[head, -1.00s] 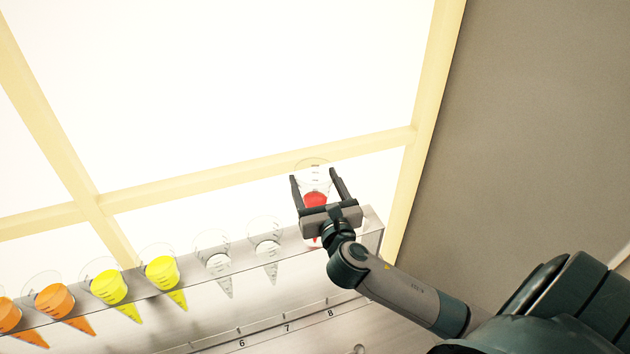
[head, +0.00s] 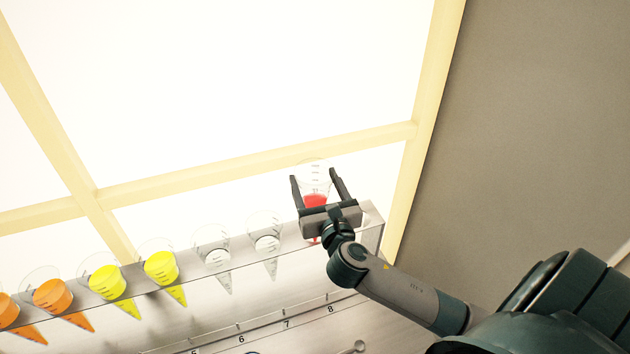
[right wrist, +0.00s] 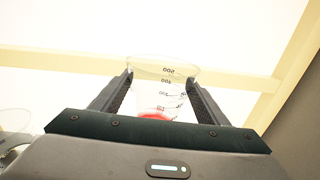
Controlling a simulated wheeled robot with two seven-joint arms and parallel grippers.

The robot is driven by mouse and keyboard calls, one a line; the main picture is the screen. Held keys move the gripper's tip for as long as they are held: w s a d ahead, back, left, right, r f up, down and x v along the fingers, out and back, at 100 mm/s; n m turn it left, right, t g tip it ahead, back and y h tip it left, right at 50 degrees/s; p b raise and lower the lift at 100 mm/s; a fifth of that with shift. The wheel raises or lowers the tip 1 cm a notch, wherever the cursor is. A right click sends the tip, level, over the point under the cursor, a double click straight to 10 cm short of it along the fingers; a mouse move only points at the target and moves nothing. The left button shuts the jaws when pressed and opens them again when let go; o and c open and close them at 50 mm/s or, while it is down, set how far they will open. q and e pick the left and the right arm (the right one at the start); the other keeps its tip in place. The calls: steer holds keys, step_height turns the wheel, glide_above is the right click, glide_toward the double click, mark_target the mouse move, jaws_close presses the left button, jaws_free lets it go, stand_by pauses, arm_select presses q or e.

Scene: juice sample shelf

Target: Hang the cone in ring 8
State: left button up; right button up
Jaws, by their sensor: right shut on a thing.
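The cone (head: 314,178) is clear with red liquid low inside. It stands upright between the fingers of my right gripper (head: 318,186), which is shut on it. The right wrist view shows the cone (right wrist: 163,92) with dark scale marks, a finger on each side. My left gripper is not in view.
Two clear cones (head: 217,257) (head: 267,243) hang just left of my gripper. Yellow cones (head: 160,266) (head: 107,281) and orange cones (head: 52,294) hang further left. A bright framed panel (head: 250,90) stands behind. A grey wall (head: 540,120) is at the right.

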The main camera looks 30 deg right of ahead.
steer(key=shift+f+b, duration=0.8)
steer(key=shift+f, duration=0.5)
steer(key=shift+p, duration=0.4)
stand_by(0.7)
step_height(320, 180, down, 8)
steer(key=b, duration=0.5)
steer(key=shift+f, duration=0.15)
stand_by(4.1)
stand_by(0.5)
